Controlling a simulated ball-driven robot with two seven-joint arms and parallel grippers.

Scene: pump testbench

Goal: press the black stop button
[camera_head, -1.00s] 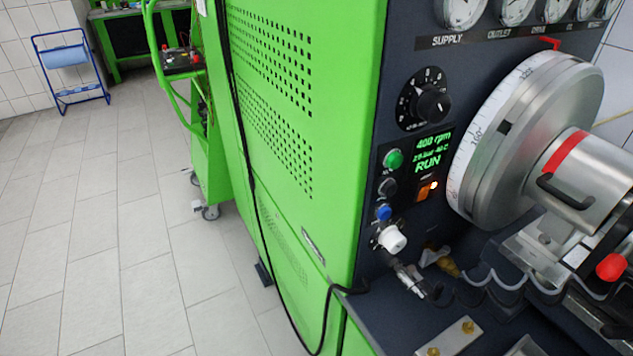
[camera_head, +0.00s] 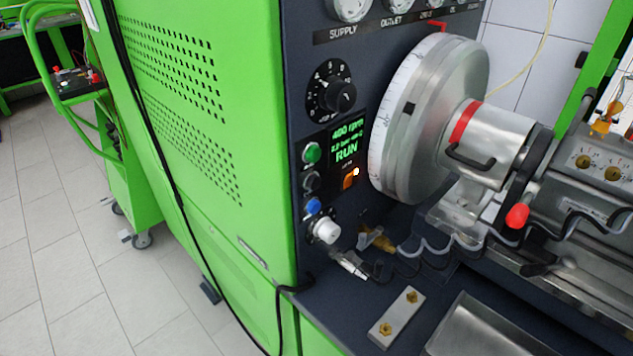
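The black stop button (camera_head: 311,182) is on the dark front panel of the green testbench, in a column of controls. It sits just below the green button (camera_head: 312,153) and above the blue button (camera_head: 313,206). The small display (camera_head: 346,143) beside it reads 400 rpm and RUN in green. An orange rocker switch (camera_head: 349,179), with a small lit lamp by it, is to the right of the black button. Nothing covers the button. Neither of my grippers is in view.
A large black rotary knob (camera_head: 340,95) is above the buttons and a white knob (camera_head: 326,231) below them. The big graduated flywheel (camera_head: 430,120) stands out close on the right. A black cable (camera_head: 170,180) hangs down the green cabinet (camera_head: 205,110).

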